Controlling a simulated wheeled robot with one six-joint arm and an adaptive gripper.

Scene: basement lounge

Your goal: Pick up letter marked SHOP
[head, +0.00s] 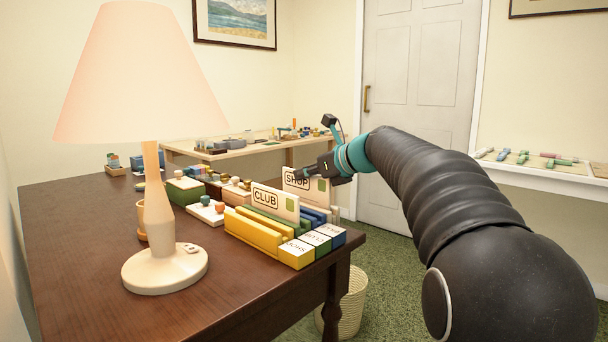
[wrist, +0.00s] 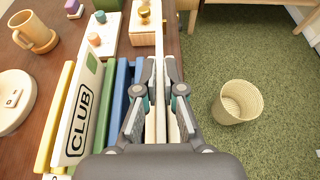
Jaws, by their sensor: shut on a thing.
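The letter marked SHOP (head: 298,184) is an upright cream card with a green square, behind the blue holder in the head view. My gripper (head: 306,172) is shut on its upper part. In the wrist view the SHOP letter (wrist: 159,45) shows edge-on between my gripper's fingers (wrist: 160,72). Its lower edge is hidden, so I cannot tell whether it is clear of its slot. A second letter, marked CLUB (head: 266,199), stands tilted in the holders; it also shows in the wrist view (wrist: 78,120).
Yellow (head: 250,233), green (head: 318,243) and blue (head: 334,236) holders stand at the dark desk's (head: 80,240) right edge. A lamp (head: 152,225) stands at the front left. A woven basket (wrist: 238,102) sits on the green carpet below.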

